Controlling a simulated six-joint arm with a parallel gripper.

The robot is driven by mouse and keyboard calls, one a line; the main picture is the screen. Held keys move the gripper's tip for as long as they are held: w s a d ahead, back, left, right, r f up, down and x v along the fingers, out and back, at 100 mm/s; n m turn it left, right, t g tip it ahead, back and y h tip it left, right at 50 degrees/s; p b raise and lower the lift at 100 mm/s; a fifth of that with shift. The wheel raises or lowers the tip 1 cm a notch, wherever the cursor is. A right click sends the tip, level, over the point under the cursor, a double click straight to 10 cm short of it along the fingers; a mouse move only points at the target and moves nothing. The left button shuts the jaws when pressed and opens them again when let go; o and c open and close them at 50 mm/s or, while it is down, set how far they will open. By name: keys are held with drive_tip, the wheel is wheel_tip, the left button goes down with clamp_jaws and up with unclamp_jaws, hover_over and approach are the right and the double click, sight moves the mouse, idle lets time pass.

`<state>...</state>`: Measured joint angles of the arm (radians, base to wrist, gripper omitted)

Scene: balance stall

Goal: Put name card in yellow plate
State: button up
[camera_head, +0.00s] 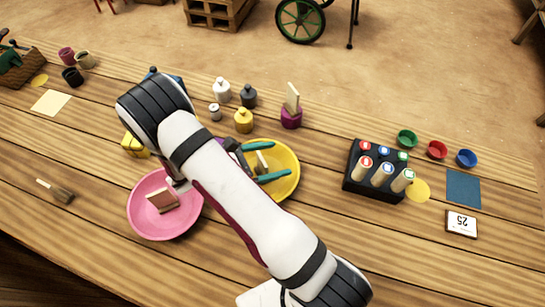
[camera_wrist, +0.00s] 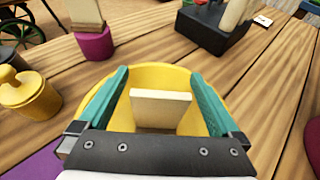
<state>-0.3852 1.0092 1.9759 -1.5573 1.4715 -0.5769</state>
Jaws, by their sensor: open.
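The yellow plate (camera_head: 287,185) lies on the table, partly covered by my arm; its rim (camera_wrist: 160,68) also shows in the wrist view. A pale cream card-like piece (camera_wrist: 160,108) stands tilted inside the plate, between my fingers; it shows small in the head view (camera_head: 261,160). I see no writing on it. My gripper (camera_head: 270,160) is open over the plate, with a teal finger on each side of the piece and gaps beside it. Another pale upright piece (camera_head: 293,96) stands in a purple holder (camera_head: 291,117) behind the plate. I cannot tell which is the name card.
A pink plate (camera_head: 143,222) with a reddish-brown block lies left. Yellow, white and grey bottles stand behind my gripper. A black rack (camera_head: 354,185) of pegs, small coloured cups and a "25" card (camera_head: 461,223) are right. The front right table is clear.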

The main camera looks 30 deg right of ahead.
idle(0.3)
wheel_tip(320, 180, up, 7)
idle(0.4)
drive_tip(key=s+r+m+g+y, duration=0.4)
drive_tip(key=s+r+m, duration=0.2)
drive_tip(key=s+m, duration=0.3)
drive_tip(key=s+a+r+m+t+y, duration=0.3)
drive_tip(key=s+a+r+m+y, duration=0.2)
drive_tip(key=s+a+m+y, duration=0.5)
drive_tip(key=a+m+y, duration=0.1)
drive_tip(key=m, duration=0.3)
drive_tip(key=shift+a+m+t, duration=0.2)
drive_tip(key=shift+m+t, duration=0.1)
drive_tip(key=shift+t, duration=0.1)
